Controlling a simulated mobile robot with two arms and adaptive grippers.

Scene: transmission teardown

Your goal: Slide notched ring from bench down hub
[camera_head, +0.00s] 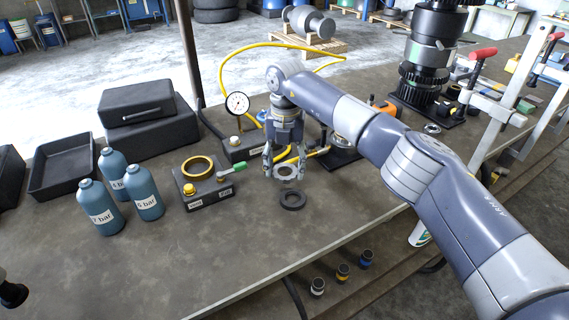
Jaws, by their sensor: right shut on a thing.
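My right gripper (285,168) points down over the middle of the bench. Its fingers are shut on a grey ring (290,172) with what look like notches, held just above the bench top. A dark flat ring (292,200) lies on the bench just below and in front of it. A tall black stack of gears and drums (432,50) stands upright on a dark base at the back right; I cannot tell which part is the hub. A second dark base (342,158) is partly hidden behind my right arm.
A black block with a brass ring (198,167) and green-handled valve stands left of the gripper. Several blue bottles (102,208), a tray (62,168) and black cases (137,106) are further left. A dial gauge (237,103) stands behind. Red-handled clamps (483,54) are right. The front-left bench is clear.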

